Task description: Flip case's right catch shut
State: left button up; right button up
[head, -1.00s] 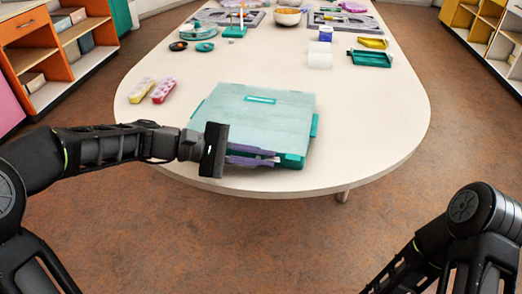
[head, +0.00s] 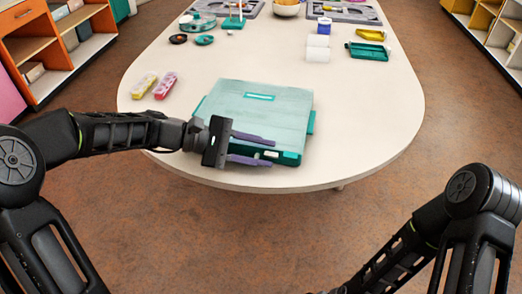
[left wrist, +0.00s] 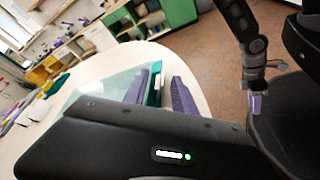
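The teal case (head: 240,105) lies on the table with its pale, see-through lid down. A teal tab (head: 312,122) sticks out at its right side; a small white piece (head: 272,154) shows on its front edge. I cannot tell which is the right catch. My left gripper (head: 265,150) is at the case's front edge, its two purple fingers apart and pointing right, empty. In the left wrist view, part of the teal case (left wrist: 154,88) shows between the fingers. My right gripper (left wrist: 256,104) shows small in that view, away from the table; its finger gap is unclear.
The white table (head: 370,130) is clear right of the case. Yellow and pink bead boxes (head: 165,86) lie to the left. A teal tray (head: 368,51) and white-and-blue jars (head: 318,45) stand farther back.

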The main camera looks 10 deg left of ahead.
pick_arm(q)
jog(key=p+v, duration=0.1)
jog(key=v, duration=0.7)
